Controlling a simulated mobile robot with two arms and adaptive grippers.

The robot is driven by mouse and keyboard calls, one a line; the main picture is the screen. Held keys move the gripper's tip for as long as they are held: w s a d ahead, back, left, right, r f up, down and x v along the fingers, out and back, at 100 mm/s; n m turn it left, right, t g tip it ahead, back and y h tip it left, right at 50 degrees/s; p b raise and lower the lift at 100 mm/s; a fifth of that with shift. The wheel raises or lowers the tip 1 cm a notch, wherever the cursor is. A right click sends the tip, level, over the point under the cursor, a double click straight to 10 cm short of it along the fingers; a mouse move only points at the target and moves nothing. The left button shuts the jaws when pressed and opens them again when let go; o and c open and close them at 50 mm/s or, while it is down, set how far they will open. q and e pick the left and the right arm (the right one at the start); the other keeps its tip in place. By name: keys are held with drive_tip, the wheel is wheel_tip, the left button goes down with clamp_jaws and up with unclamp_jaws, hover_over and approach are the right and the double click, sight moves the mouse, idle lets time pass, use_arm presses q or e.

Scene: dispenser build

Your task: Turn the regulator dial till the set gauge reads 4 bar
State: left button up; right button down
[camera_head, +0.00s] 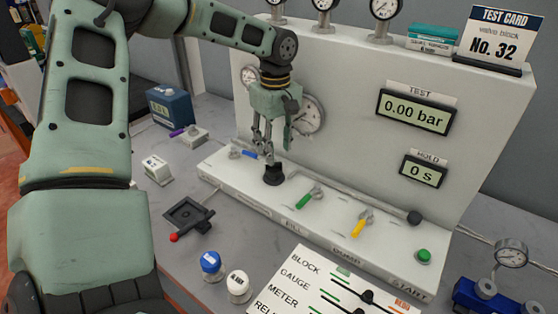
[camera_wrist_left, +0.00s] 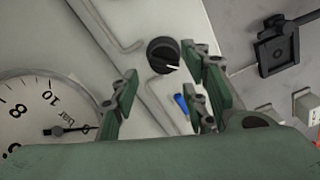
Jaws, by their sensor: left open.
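The black regulator dial (camera_head: 273,175) stands on the white bench's front ledge, below my left gripper (camera_head: 266,144). The left gripper points down, open and empty. In the left wrist view the dial (camera_wrist_left: 163,54), with a white pointer mark, lies beyond the gap between the open fingers (camera_wrist_left: 163,95), apart from them. A large round gauge (camera_head: 310,118) on the panel is partly hidden by the gripper. The wrist view shows a large gauge marked bar (camera_wrist_left: 45,105), cut off by my gripper body; its reading is not clear. My right gripper is not in view.
A blue lever (camera_head: 243,153), green lever (camera_head: 309,198) and yellow lever (camera_head: 362,222) share the ledge with a green button (camera_head: 424,256). The TEST display (camera_head: 415,112) reads 0.00 bar. A black tray (camera_head: 188,214) with a red-knobbed handle lies in front.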

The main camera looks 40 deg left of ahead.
sight(274, 168)
use_arm(q)
wheel_tip(274, 168, down, 4)
drive_tip(key=shift+w+f, duration=0.1)
drive_tip(key=shift+f, duration=0.1)
drive_tip(key=shift+f+p, duration=0.3)
drive_tip(key=shift+f, duration=0.35)
drive_tip(key=c, duration=0.7)
drive_tip(key=shift+r, duration=0.1)
drive_tip(key=c, duration=0.3)
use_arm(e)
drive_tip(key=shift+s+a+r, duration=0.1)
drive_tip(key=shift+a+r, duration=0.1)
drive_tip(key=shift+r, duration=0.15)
